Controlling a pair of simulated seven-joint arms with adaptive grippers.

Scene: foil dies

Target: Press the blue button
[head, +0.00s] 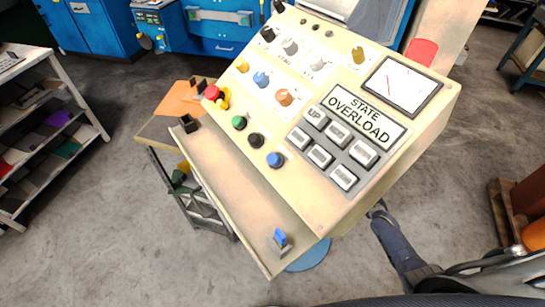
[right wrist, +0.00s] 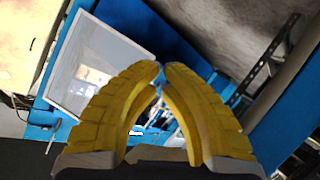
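The blue button (head: 275,159) is a round cap on the sloped front of the beige control panel (head: 310,222), at the right end of a row with a green button (head: 239,122) and a black button (head: 256,140). Nothing covers it in the head view. My right gripper (right wrist: 163,70) shows only in the right wrist view. Its two yellow fingers curve together, with the tips nearly touching and nothing visible between them. The blue button cannot be made out in the right wrist view. My left gripper is in neither view.
The panel also carries a blue knob (head: 262,79), an orange knob (head: 285,97), a red emergency button (head: 212,92), grey keys (head: 338,134) and a gauge (head: 400,86). A blue-handled switch (head: 280,238) stands on the lower ledge. A shelf rack (head: 62,88) stands at left.

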